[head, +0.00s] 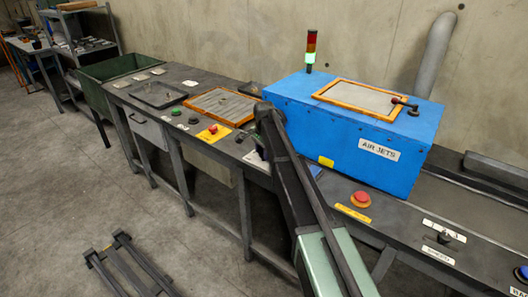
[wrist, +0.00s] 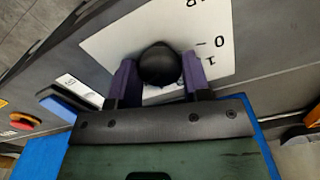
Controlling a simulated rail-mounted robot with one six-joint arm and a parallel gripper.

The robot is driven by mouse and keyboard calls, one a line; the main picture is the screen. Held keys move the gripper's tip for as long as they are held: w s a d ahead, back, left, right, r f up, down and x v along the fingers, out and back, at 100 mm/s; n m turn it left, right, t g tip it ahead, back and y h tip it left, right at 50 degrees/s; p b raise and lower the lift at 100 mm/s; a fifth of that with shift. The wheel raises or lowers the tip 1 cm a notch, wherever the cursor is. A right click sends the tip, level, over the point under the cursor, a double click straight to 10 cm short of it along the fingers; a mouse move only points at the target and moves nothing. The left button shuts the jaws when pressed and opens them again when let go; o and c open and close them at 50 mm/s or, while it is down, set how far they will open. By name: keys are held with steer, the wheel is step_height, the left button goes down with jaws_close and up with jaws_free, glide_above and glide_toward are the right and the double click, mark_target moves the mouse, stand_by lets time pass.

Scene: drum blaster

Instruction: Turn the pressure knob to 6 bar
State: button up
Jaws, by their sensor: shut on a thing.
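The pressure knob (wrist: 160,60) is a round black knob on a white dial plate (wrist: 112,42) in the wrist view. My gripper (wrist: 160,80) is shut on it, with one dark purple finger on each side. A "0" and a "1" are printed on the plate to the right of the knob, seen turned over. A 6 mark and the knob's pointer cannot be made out. In the head view my arm hides the knob, and my gripper (head: 257,137) is only partly seen left of the blue box.
The blue AIR JETS box (head: 345,130) stands right of my arm. Another red button on a yellow plate (head: 214,134) lies left.

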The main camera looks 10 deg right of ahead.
stand_by(0.3)
steer(key=o, duration=0.9)
step_height(320, 180, up, 11)
steer(key=p, duration=1)
steer(key=shift+f+p, duration=0.1)
steer(key=shift+p, duration=0.3)
